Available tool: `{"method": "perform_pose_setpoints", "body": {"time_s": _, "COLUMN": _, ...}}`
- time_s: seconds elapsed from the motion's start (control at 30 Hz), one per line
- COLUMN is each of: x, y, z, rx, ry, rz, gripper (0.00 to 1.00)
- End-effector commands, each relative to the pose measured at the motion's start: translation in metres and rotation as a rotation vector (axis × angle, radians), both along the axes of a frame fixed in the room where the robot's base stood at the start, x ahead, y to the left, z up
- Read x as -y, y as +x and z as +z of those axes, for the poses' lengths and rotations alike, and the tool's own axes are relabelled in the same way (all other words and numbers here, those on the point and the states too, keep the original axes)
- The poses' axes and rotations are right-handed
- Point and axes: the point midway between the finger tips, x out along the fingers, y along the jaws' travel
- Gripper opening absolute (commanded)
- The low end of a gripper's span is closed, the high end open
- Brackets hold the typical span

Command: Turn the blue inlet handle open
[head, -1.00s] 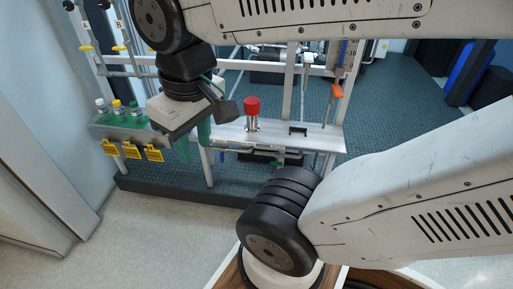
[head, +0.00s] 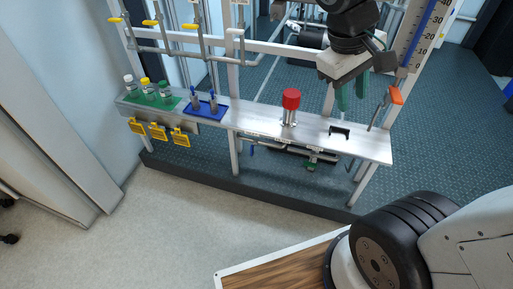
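My gripper (head: 352,97) is above the right part of the shelf, right of the red-capped cylinder and well away from the blue handle. Its two green fingers point down with a gap between them, and nothing shows between them.
The red-capped cylinder (head: 290,105) stands on the metal shelf (head: 262,118). A green handle (head: 310,167) sits below it. An orange handle (head: 396,96) is at right.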

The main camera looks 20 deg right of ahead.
Motion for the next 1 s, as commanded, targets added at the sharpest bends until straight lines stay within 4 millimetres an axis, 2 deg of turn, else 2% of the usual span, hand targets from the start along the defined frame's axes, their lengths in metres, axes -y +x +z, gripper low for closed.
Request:
{"method": "perform_pose_setpoints", "body": {"time_s": 0.03, "x": 0.006, "y": 0.019, "z": -0.006, "rx": -0.044, "ry": -0.058, "rz": 0.044, "gripper": 0.34}}
{"method": "perform_pose_setpoints", "body": {"time_s": 0.27, "x": 0.029, "y": 0.107, "z": -0.033, "rx": -0.190, "ry": -0.321, "rz": 0.262, "gripper": 0.34}}
{"method": "perform_pose_setpoints", "body": {"time_s": 0.47, "x": 0.033, "y": 0.188, "z": -0.077, "rx": -0.301, "ry": -0.530, "rz": 0.488, "gripper": 0.34}}
{"method": "perform_pose_setpoints", "body": {"time_s": 0.57, "x": 0.028, "y": 0.227, "z": -0.107, "rx": -0.354, "ry": -0.628, "rz": 0.612, "gripper": 0.34}}
{"method": "perform_pose_setpoints", "body": {"time_s": 0.7, "x": 0.015, "y": 0.278, "z": -0.159, "rx": -0.419, "ry": -0.757, "rz": 0.798, "gripper": 0.34}}
{"method": "perform_pose_setpoints", "body": {"time_s": 0.77, "x": 0.006, "y": 0.298, "z": -0.185, "rx": -0.445, "ry": -0.808, "rz": 0.882, "gripper": 0.34}}
{"method": "perform_pose_setpoints", "body": {"time_s": 0.87, "x": -0.010, "y": 0.326, "z": -0.233, "rx": -0.484, "ry": -0.889, "rz": 1.028, "gripper": 0.34}}
{"method": "perform_pose_setpoints", "body": {"time_s": 1.0, "x": -0.037, "y": 0.355, "z": -0.309, "rx": -0.528, "ry": -0.991, "rz": 1.243, "gripper": 0.34}}
